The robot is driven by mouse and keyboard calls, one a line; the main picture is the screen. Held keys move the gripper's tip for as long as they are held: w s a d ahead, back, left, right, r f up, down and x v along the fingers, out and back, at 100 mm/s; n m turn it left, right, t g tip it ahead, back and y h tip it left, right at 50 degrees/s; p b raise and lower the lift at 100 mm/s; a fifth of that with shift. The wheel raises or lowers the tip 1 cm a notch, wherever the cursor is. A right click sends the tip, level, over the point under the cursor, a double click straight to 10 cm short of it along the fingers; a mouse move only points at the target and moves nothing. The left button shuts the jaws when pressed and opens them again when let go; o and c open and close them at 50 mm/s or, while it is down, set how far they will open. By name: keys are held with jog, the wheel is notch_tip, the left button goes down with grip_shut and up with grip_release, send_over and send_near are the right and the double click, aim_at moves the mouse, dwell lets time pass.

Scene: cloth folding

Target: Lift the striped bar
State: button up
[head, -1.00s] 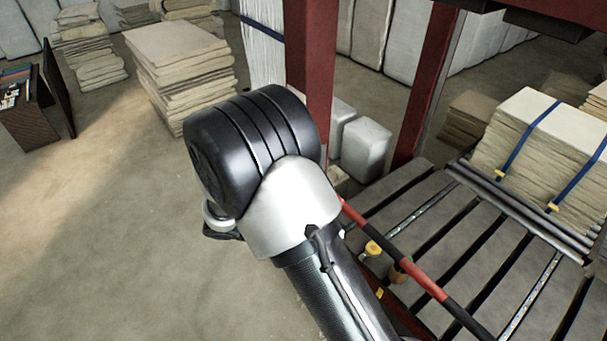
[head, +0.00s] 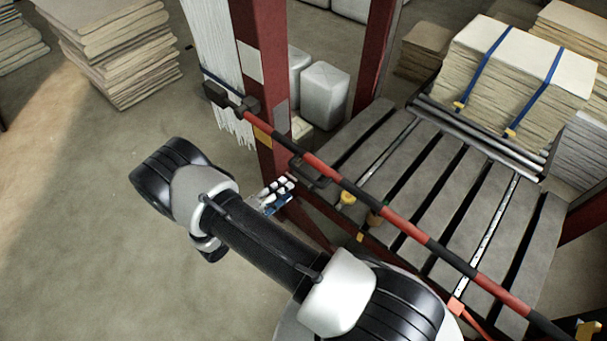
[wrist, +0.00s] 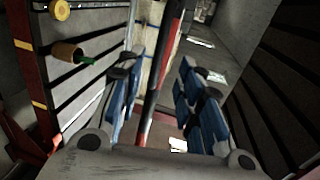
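The red-and-black striped bar (head: 405,228) runs diagonally in the head view, from a dark bracket by the red post down to the lower right, along the front of the slatted table. My gripper (head: 278,192) is at the near side of the bar's left part, close to the post. In the wrist view the bar (wrist: 158,85) shows in the gap between the two blue-padded fingers of my gripper (wrist: 165,85). The fingers are apart, with space visible on both sides of the bar. I cannot tell how deep the bar sits between them.
The red post (head: 262,75) stands just behind my gripper. The slatted table (head: 425,190) holds a yellow tape roll (head: 347,199) and a brown spool (head: 375,218) close to the bar. A strapped cloth stack (head: 520,70) lies at its back. The floor at left (head: 90,240) is clear.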

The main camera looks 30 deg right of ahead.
aim_at(304, 174)
jog(key=x, duration=1)
jog(key=shift+d+b, duration=0.25)
jog(key=shift+b, duration=0.1)
jog(key=shift+c, duration=0.6)
grip_shut()
